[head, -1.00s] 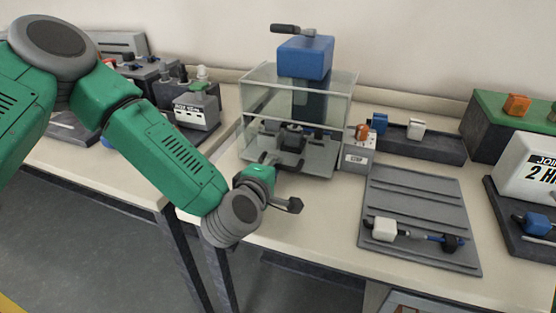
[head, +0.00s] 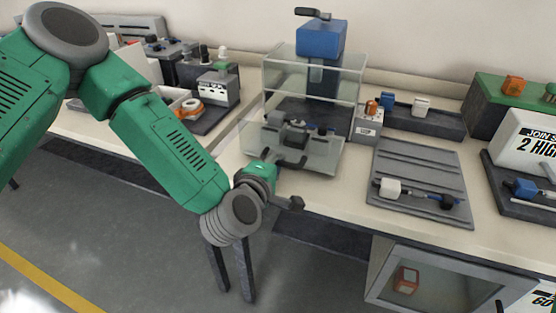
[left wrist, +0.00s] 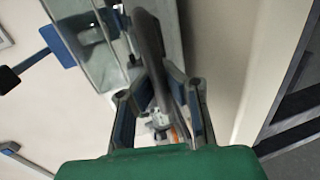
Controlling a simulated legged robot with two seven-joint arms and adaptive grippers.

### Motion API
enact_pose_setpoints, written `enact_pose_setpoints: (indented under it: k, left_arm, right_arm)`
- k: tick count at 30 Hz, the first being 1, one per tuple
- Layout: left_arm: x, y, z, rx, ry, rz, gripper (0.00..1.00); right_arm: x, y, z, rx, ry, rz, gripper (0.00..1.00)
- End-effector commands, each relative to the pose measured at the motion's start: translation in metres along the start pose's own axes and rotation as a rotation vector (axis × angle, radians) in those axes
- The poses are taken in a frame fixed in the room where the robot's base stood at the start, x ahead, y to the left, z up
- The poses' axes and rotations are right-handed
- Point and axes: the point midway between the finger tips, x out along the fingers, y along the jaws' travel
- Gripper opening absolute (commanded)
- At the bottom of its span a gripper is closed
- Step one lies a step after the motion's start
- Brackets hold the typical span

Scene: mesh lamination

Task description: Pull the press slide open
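The press (head: 322,40) has a blue head and a clear guard (head: 283,72) and stands on the bench. Its grey slide (head: 318,152) sticks out in front of the guard toward me, with a dark fixture and small parts on it. The slide's dark handle (head: 298,163) is at its front edge. My left gripper (head: 276,164) is at that handle, its fingers partly hidden by my wrist. In the left wrist view, the fingers (left wrist: 158,95) are closed on both sides of the dark handle bar (left wrist: 149,45). My right gripper is out of view.
A ribbed grey tray (head: 415,165) with a white-and-blue part lies right of the press. A small box with an orange button (head: 368,120) stands beside the guard. Other stations fill both sides. Open floor (head: 120,245) lies in front of the bench.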

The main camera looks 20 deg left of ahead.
Motion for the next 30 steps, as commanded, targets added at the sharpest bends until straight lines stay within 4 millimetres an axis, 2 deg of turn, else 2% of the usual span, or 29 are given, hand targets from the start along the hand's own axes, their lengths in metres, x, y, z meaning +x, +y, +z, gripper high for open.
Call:
enact_pose_setpoints:
  k: [2,5,6,17,27,30]
  left_arm:
    - [-0.001,-0.005,0.000,0.002,-0.001,-0.011,0.00]
    - [-0.001,-0.004,0.000,0.002,-0.001,-0.010,0.30]
    - [-0.001,-0.004,0.000,0.002,-0.001,-0.009,0.33]
    - [-0.006,-0.001,0.000,0.001,-0.001,-0.004,0.33]
    - [-0.059,-0.003,0.000,0.001,-0.003,-0.008,0.33]
    - [-0.069,-0.004,0.000,0.001,-0.002,-0.008,0.33]
  right_arm:
    - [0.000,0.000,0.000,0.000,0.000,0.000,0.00]
    - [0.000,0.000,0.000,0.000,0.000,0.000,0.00]
    - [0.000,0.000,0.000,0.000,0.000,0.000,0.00]
    - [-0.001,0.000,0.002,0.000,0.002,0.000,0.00]
    - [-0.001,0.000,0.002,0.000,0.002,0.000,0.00]
    - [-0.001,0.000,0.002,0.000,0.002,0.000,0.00]
